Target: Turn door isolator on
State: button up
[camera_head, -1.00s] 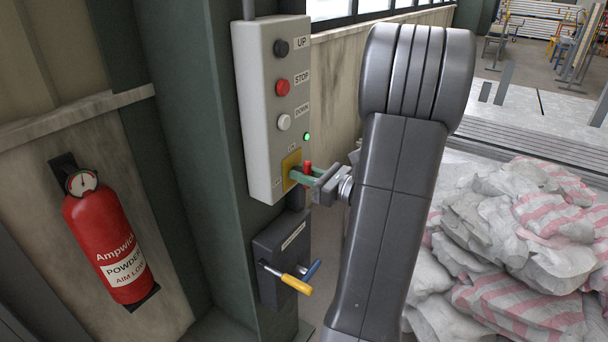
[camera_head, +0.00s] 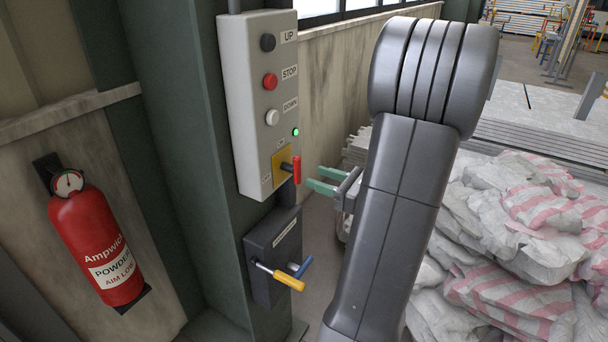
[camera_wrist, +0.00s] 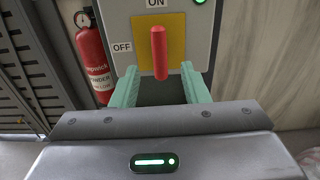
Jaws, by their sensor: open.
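The door isolator is a red handle (camera_head: 296,168) on a yellow plate (camera_head: 280,172), low on the grey control box (camera_head: 262,100). In the wrist view the red handle (camera_wrist: 159,52) stands upright, in line with the ON label (camera_wrist: 156,3) above it. The OFF label (camera_wrist: 122,47) is to the left of the plate. My gripper (camera_head: 314,179) is open, its green fingers apart and empty. It is to the right of the handle, clear of it in the head view. In the wrist view the handle shows between the fingers, beyond them.
A green light (camera_head: 295,132) is lit above the plate. Below the box is a dark switch unit (camera_head: 272,245) with yellow and blue levers. A red fire extinguisher (camera_head: 97,240) hangs at left. Piled sacks (camera_head: 520,240) lie at right.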

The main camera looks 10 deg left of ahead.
aim_at(295, 174)
jog(key=v, duration=0.6)
jog(key=p+x, duration=0.1)
jog(key=x, duration=1.2)
jog(key=shift+w+a, duration=0.1)
jog(key=shift+a, duration=0.3)
jog(key=shift+d+f, duration=0.1)
jog(key=shift+d, duration=0.05)
